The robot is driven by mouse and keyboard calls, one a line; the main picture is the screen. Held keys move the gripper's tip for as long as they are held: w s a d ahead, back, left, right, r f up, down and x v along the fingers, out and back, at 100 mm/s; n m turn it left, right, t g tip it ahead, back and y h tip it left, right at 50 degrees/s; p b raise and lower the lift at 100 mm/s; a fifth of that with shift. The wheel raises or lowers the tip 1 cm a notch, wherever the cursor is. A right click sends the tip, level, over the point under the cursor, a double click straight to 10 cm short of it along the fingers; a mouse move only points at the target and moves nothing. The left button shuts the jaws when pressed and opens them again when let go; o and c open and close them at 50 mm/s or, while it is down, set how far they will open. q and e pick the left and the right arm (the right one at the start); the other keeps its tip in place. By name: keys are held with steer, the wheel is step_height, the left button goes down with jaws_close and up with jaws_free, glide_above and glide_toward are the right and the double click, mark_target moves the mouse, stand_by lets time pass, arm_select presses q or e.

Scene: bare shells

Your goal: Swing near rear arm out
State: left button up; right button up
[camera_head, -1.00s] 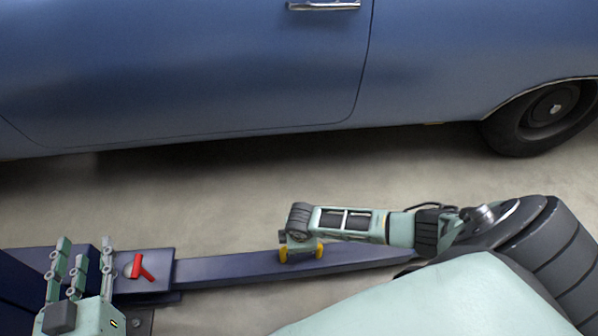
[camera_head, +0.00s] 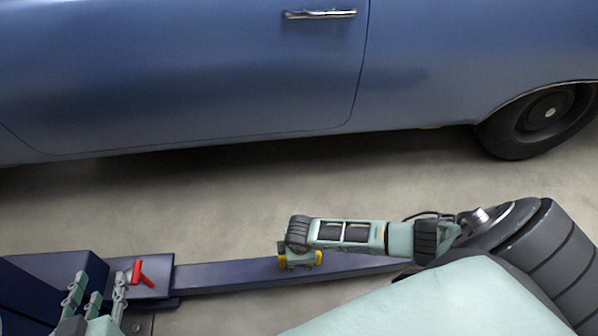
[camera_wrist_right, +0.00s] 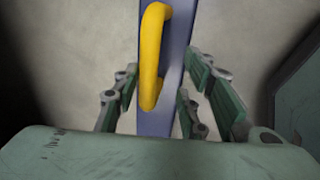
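The near rear arm is a long dark blue beam (camera_head: 225,275) running right from a pivot block with a red lever (camera_head: 138,273). A yellow handle (camera_head: 318,259) sits on it. The handle also shows upright in the right wrist view (camera_wrist_right: 152,50), on the blue beam (camera_wrist_right: 180,30). My right gripper (camera_head: 299,262) is over the handle. In the wrist view its fingers (camera_wrist_right: 160,92) are open on either side of the handle's near end, with gaps showing. My left gripper (camera_head: 98,290) is at the lower left, open and empty, in front of the pivot block.
A blue car (camera_head: 200,80) stands across the back, with its rear wheel (camera_head: 540,120) at the right. Bare concrete floor (camera_head: 220,205) lies between the car and the beam. A dark blue structure (camera_head: 40,270) stands at the far left.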

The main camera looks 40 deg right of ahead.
steer(key=shift+w+d, duration=0.1)
steer(key=shift+w, duration=0.05)
stand_by(0.4)
step_height(320, 180, up, 12)
steer(key=s+a, duration=0.1)
steer(key=s, duration=0.1)
stand_by(0.4)
steer(key=shift+a+f, duration=0.15)
steer(key=shift+a, duration=0.05)
